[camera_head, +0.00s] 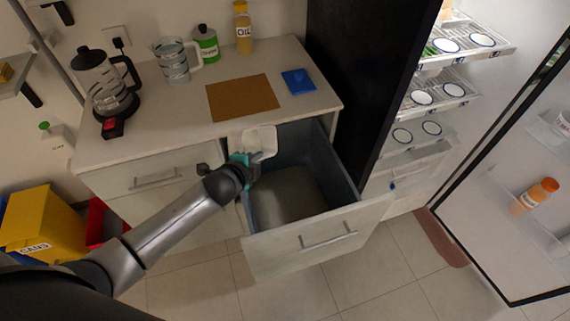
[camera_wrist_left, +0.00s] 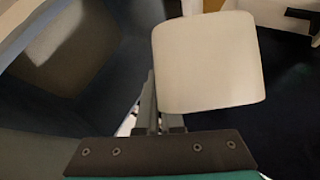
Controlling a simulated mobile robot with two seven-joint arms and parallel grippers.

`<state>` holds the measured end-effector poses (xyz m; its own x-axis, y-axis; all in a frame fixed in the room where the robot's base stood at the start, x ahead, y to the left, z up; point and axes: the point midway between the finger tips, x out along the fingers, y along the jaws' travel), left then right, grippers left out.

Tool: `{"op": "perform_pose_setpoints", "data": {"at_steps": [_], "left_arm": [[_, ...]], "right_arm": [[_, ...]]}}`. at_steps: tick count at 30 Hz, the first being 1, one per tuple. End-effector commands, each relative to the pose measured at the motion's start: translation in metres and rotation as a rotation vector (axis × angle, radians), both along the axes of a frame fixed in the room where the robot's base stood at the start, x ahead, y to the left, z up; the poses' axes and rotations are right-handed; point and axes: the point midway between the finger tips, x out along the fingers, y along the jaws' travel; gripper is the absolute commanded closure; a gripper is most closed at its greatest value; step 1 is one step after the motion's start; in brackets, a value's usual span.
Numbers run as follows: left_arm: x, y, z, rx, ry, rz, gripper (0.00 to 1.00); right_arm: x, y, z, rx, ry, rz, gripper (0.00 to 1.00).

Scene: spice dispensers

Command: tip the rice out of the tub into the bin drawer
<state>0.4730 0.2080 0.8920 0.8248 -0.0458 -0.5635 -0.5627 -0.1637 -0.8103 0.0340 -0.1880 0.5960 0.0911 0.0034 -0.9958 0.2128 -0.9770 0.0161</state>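The white tub (camera_head: 260,140) is at the back left of the pulled-out bin drawer (camera_head: 352,210), just below the counter's front edge. My left gripper (camera_head: 247,160) is at the tub's near left side and appears shut on its wall. In the left wrist view the tub (camera_wrist_left: 208,62) shows as a pale rounded square beyond the fingers (camera_wrist_left: 158,110). The tub looks tilted. I cannot make out any rice in it. Inside the drawer is a grey-brown bin (camera_head: 287,193); it also shows in the left wrist view (camera_wrist_left: 65,45). My right gripper is not in view.
The counter (camera_head: 190,128) above holds a kettle (camera_head: 105,85), a measuring jug (camera_head: 173,60), bottles, a brown mat (camera_head: 242,97) and a blue item (camera_head: 298,81). An open fridge stands right. A yellow bin (camera_head: 42,222) stands left. Floor before the drawer is clear.

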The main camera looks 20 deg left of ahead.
Motion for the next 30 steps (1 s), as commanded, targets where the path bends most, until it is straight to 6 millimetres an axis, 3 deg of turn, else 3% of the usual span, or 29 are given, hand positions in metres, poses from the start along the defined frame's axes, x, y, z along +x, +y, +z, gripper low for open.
{"op": "perform_pose_setpoints", "data": {"at_steps": [30], "left_arm": [[-0.002, -0.005, 0.004, 0.132, -0.036, 0.001, 1.0]], "right_arm": [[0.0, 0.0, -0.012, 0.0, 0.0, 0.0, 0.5]]}}
